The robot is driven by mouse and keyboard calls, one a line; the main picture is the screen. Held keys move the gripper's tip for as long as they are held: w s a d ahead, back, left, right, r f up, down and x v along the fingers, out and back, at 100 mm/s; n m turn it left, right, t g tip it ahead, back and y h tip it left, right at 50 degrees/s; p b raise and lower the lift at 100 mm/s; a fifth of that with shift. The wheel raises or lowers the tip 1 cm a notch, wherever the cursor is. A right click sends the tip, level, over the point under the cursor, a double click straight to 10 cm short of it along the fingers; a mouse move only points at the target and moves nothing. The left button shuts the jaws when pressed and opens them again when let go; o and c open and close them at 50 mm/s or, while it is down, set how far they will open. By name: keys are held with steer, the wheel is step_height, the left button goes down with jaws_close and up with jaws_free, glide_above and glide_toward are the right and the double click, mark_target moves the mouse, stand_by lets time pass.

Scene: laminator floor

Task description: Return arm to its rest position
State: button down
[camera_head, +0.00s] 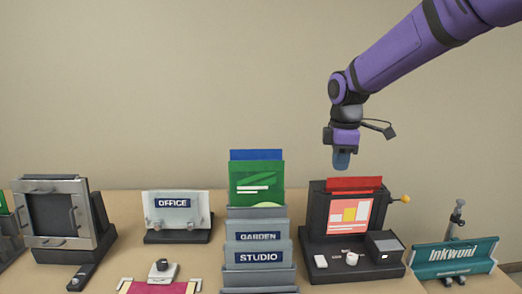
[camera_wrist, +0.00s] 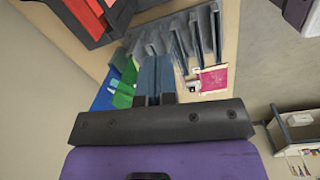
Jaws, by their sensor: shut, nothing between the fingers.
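My arm is purple and black and reaches in from the upper right of the head view. My gripper (camera_head: 341,160) points down, shut and empty, in the air above the black laminator-like machine (camera_head: 318,205). A red sheet (camera_head: 354,184) stands at the top of that machine, just below the fingers and apart from them. In the wrist view my gripper (camera_wrist: 155,80) shows its two blue fingers side by side, with nothing between them.
A stepped grey rack (camera_head: 258,278) labelled GARDEN and STUDIO holds green and blue folders (camera_head: 256,184). An OFFICE holder (camera_head: 176,210), a grey framed device (camera_head: 55,215) and a teal Inkwohl stand (camera_head: 455,257) share the table. The air above is clear.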

steer(key=s+d+r+m+t, duration=0.1)
steer(key=s+d+r+m, duration=0.1)
steer(key=s+m, duration=0.3)
steer(key=s+d+r+m+t, duration=0.2)
steer(key=s+m, duration=0.3)
steer(key=s, duration=0.9)
steer(key=s+d+r+m+t, duration=0.1)
steer(key=s+d+m, duration=0.3)
steer(key=s, duration=0.6)
steer(key=shift+d+r+m+t, duration=0.15)
steer(key=shift+r+m+t, duration=0.3)
steer(key=shift+m, duration=0.45)
